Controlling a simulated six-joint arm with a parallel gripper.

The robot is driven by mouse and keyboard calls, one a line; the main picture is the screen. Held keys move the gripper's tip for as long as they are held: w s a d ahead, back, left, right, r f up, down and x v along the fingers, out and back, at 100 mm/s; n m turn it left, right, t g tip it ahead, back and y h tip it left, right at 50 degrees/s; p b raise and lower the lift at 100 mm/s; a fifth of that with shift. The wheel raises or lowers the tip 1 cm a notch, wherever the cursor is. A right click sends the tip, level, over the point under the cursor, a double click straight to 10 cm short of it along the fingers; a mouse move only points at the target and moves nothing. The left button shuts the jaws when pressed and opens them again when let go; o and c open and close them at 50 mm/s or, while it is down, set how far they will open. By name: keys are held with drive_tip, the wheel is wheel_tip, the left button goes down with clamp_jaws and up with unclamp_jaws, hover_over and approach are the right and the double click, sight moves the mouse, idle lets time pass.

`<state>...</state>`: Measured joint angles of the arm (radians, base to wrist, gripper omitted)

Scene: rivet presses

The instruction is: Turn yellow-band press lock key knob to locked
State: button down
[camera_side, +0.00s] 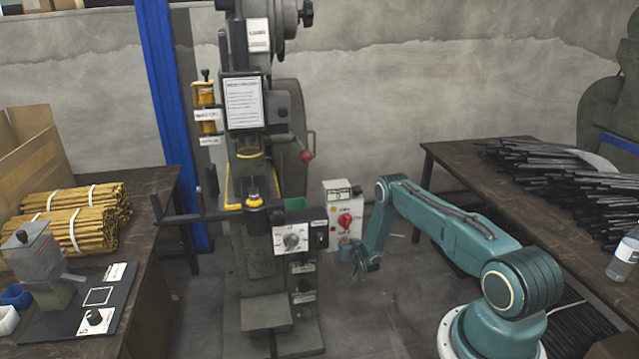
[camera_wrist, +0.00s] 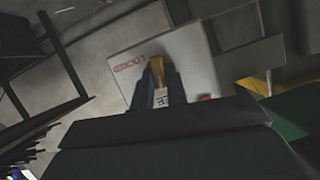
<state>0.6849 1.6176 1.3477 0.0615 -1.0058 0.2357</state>
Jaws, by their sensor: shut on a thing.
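The yellow-band press (camera_side: 250,165) stands in the middle of the side view, with a yellow band around its ram and yellow edging. A pale control box (camera_side: 333,195) with a red knob (camera_side: 345,220) stands to its right. My gripper (camera_side: 350,246) is low against that box and covers part of its front. In the wrist view my gripper (camera_wrist: 161,78) is shut on the lock key knob (camera_wrist: 174,80), which shows as a yellowish piece between the blue fingers. A pale plate (camera_wrist: 200,62) around it carries red lettering like "LOCKED". The knob's pointing direction cannot be told.
A grey dial box (camera_side: 291,238) is fixed on the press front, with a red-ended lever (camera_side: 307,155) above it. A left bench (camera_side: 150,215) holds yellow rods (camera_side: 75,215). A right bench (camera_side: 450,160) holds dark strips (camera_side: 560,180). Open floor lies below my gripper.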

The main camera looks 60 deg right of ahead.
drive_tip(key=shift+s+d+f+m+t+y, duration=0.15)
drive_tip(key=shift+m+t+y, duration=0.2)
drive_tip(key=shift+m+t, duration=1.2)
drive_tip(key=shift+s+f+m+t+y, duration=0.15)
drive_tip(key=shift+m+t+y, duration=0.35)
drive_tip(key=shift+m, duration=2)
drive_tip(key=shift+d+f+m+t+y, duration=0.1)
drive_tip(key=shift+f+m+t+y, duration=0.15)
drive_tip(key=shift+m+t, duration=1.35)
drive_tip(key=shift+m+g, duration=0.45)
drive_tip(key=shift+m, duration=0.1)
drive_tip(key=c, duration=1.4)
unclamp_jaws()
drive_tip(key=shift+s, duration=0.15)
drive_tip(key=v, duration=0.7)
drive_tip(key=shift+a, duration=0.1)
